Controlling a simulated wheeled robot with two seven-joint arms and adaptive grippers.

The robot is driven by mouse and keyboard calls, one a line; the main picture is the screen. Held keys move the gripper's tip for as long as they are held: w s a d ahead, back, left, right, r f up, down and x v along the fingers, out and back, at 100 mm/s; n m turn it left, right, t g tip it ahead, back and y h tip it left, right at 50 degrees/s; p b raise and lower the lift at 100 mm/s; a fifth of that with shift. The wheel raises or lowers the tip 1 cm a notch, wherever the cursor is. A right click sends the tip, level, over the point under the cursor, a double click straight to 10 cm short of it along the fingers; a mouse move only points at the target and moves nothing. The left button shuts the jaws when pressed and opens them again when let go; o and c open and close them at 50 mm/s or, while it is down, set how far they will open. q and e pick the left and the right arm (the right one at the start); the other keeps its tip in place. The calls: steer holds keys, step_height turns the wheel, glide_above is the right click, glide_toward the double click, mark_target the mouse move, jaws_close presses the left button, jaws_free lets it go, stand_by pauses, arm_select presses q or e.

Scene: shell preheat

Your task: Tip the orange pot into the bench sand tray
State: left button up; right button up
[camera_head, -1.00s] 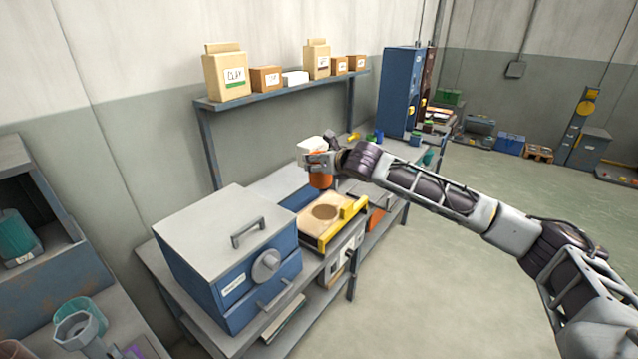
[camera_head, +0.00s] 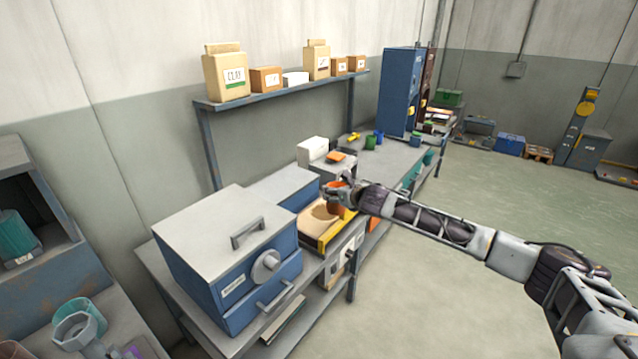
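My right gripper (camera_head: 341,190) is over the right part of the bench sand tray (camera_head: 309,240), with its arm coming in from the right. It is closed around the orange pot (camera_head: 336,208), which is small and partly hidden by the fingers. The pot is low over the sand; I cannot tell whether it touches it or how far it is tilted. The tray holds pale sand with a darker round patch beside the pot, and has a yellow edge at the front. My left gripper is not in view.
A blue-grey oven (camera_head: 228,255) stands left of the tray. A white box (camera_head: 312,151) and an orange item (camera_head: 336,157) are behind it. A shelf (camera_head: 290,91) with boxes is above.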

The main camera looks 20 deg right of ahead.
steer(key=shift+d+f, duration=0.25)
steer(key=shift+f, duration=0.7)
steer(key=shift+d+f, duration=0.25)
steer(key=shift+f, duration=0.85)
steer(key=shift+s+a+f, duration=0.15)
steer(key=shift+a+f, duration=0.05)
steer(key=shift+a, duration=0.05)
steer(key=shift+r, duration=0.1)
